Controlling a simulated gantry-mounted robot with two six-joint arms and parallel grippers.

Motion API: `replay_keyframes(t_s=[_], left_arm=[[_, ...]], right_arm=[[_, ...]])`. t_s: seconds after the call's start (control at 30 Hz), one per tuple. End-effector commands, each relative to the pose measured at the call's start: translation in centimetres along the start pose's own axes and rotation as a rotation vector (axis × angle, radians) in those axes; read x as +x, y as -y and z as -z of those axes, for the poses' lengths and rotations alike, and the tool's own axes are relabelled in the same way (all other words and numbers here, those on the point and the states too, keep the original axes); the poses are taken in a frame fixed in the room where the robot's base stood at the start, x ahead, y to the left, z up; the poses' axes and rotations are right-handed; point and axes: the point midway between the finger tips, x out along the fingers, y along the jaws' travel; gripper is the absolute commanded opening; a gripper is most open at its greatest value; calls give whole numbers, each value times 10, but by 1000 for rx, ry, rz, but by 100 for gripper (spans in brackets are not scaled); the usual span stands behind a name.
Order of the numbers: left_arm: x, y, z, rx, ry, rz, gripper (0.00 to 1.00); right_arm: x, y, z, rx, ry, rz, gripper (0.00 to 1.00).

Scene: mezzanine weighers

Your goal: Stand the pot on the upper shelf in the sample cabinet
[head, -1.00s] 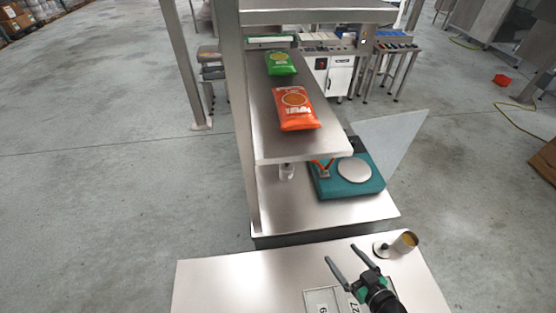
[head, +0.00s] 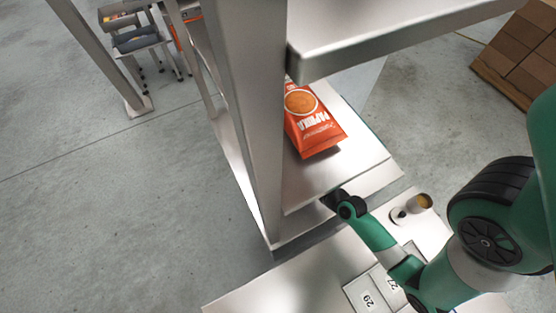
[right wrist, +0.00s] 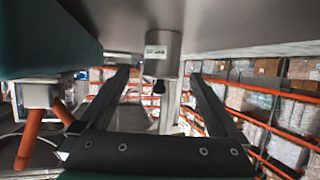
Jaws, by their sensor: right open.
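In the right wrist view, which looks upside down, a grey cylindrical pot (right wrist: 163,48) with a small pale label stands against a grey metal surface (right wrist: 235,25). A narrower dark part shows at its free end. My right gripper (right wrist: 159,75) is open, with its fingers on either side of the pot; I cannot tell whether they touch it. In the head view my right arm reaches in under the shelf, and its fingers and the pot are hidden there. My left gripper is not in view. I cannot make out a sample cabinet.
An orange paprika packet (head: 313,122) lies on the metal shelf (head: 350,165), below a higher plate (head: 400,45). A cup (head: 419,202) lies tipped on the front bench. In the wrist view, a teal housing (right wrist: 45,40) and orange prongs (right wrist: 30,138) are close on the left.

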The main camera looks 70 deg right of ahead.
Motion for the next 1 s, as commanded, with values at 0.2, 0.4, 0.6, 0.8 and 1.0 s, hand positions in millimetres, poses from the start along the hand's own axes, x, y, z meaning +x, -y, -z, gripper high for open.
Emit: replay_keyframes(t_s=[0.2,0.4,0.6,0.8,1.0], left_arm=[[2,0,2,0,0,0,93],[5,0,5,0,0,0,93],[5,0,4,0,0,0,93],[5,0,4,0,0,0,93],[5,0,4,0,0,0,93]], right_arm=[[20,0,0,0,1,0,98],[36,2,1,0,0,1,98],[67,3,-3,0,1,0,98],[71,3,-3,0,1,0,98],[71,3,-3,0,1,0,73]])
